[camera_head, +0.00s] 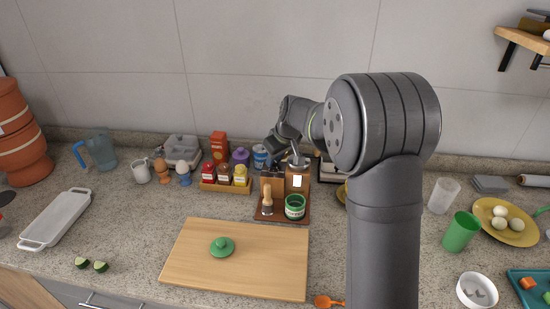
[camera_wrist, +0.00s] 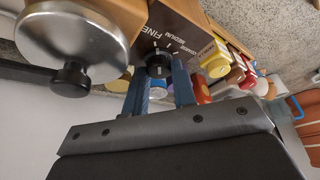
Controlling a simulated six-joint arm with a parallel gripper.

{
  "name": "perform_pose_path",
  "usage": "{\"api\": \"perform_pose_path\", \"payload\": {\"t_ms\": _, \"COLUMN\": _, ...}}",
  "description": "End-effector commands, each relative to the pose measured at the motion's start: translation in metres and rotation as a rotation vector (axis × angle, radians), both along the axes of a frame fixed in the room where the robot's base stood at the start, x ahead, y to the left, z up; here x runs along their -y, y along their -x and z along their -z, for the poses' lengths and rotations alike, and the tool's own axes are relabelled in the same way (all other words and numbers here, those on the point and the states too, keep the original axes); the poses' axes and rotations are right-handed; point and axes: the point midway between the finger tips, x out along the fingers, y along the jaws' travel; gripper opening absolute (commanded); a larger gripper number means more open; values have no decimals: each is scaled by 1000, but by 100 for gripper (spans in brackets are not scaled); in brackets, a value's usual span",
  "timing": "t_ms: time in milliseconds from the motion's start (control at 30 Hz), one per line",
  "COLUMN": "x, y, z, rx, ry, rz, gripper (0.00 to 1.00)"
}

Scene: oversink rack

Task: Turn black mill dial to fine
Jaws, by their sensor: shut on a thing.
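The mill is a brown box with a metal top; it stands at the back of a small brown tray in the head view (camera_head: 297,183). In the wrist view its brown face (camera_wrist: 180,22) carries the words FINE, MEDIUM and COARSE with tick marks. The black dial (camera_wrist: 158,65) sits below these words. A small white mark shows at its upper edge, but I cannot tell its exact setting. My gripper (camera_wrist: 159,78) has its two blue-grey fingers on either side of the dial, shut on it. In the head view my arm reaches behind the mill, and the dial is hidden.
In the head view, a brush (camera_head: 267,203) and green jar (camera_head: 295,207) stand before the mill. A spice rack (camera_head: 225,186) is left. The cutting board (camera_head: 265,260) lies in front.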

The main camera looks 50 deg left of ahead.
Motion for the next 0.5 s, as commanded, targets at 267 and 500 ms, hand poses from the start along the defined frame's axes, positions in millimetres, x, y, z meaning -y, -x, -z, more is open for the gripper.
{"api": "perform_pose_path", "payload": {"t_ms": 267, "x": -1, "y": -1, "z": -2, "rx": 3, "ry": -3, "rz": -85, "gripper": 2}}
{"api": "perform_pose_path", "payload": {"t_ms": 500, "x": -1, "y": -1, "z": -2, "rx": 2, "ry": -3, "rz": -103, "gripper": 2}}
